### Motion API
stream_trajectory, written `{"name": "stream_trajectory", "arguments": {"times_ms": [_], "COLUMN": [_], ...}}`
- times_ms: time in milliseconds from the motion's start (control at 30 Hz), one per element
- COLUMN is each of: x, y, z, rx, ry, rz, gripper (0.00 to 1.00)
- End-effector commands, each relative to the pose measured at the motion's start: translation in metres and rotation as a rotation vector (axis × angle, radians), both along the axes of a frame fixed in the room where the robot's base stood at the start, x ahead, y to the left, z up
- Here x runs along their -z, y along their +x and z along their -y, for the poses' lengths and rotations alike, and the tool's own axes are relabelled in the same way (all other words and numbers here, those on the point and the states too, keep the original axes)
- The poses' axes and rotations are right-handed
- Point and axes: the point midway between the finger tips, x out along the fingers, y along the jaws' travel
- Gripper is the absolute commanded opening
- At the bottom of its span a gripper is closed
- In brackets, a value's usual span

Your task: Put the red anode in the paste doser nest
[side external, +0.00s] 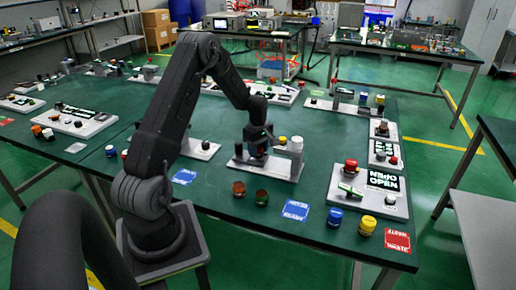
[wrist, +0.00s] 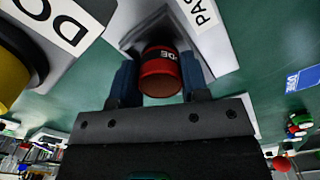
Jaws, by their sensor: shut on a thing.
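My gripper (side external: 258,146) is low over a white station plate (side external: 266,170) near the table's middle. A white post (side external: 296,146) stands right of the gripper. I cannot tell whether the anode is seated in the nest.
Blue cards (side external: 295,210), a blue cylinder (side external: 335,218), a yellow cylinder (side external: 367,226) and a red waste card (side external: 398,241) lie to the front right. A station marked OPEN (side external: 372,199) stands at right.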

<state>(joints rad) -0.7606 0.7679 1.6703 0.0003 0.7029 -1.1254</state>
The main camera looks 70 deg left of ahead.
Motion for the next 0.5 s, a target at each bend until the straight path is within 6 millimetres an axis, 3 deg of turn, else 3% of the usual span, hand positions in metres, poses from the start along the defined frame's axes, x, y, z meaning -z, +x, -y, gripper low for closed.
{"name": "stream_trajectory", "arguments": {"times_ms": [500], "x": [0.0063], "y": [0.0003], "z": [-0.0003], "rx": [0.0], "ry": [0.0], "rz": [0.001], "gripper": [0.11]}}
